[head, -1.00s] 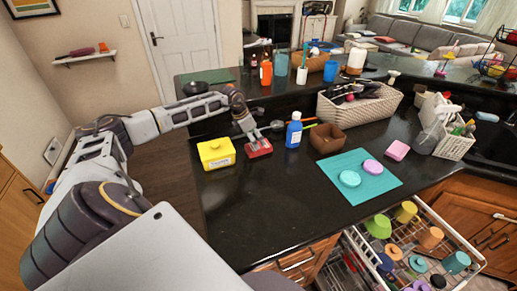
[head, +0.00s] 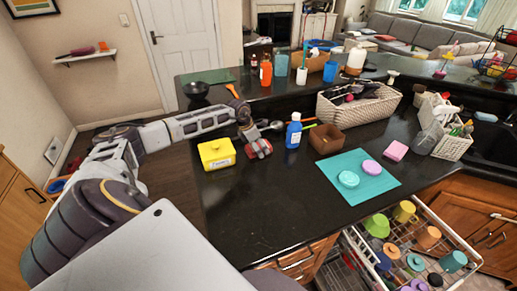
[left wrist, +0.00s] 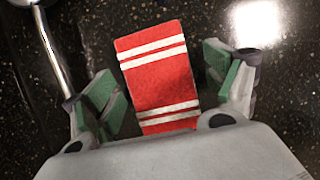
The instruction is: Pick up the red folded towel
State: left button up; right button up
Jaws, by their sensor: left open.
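The red folded towel (left wrist: 160,80), with white stripes near its ends, lies on the dark counter. In the left wrist view it lies between the two green-padded fingers of my open left gripper (left wrist: 158,97), with a gap of counter at each side. In the head view the towel (head: 262,153) shows only partly under my left gripper (head: 257,148), which is low over it. My right gripper is not in view.
A yellow box (head: 216,153) stands close left of the towel, and a blue bottle (head: 294,131) close right. A brown container (head: 327,139), a wicker basket (head: 358,108) and a teal mat (head: 345,170) are farther right.

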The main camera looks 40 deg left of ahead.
aim_at(259, 145)
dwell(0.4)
pick_arm(q)
jog(key=c, duration=1.1)
jog(key=shift+r, duration=0.1)
jog(key=shift+r, duration=0.6)
notch_tip(259, 145, up, 9)
jog(key=shift+f+b, duration=0.2)
jog(key=shift+b, duration=0.7)
jog(key=o, duration=0.4)
jog(key=c, duration=0.3)
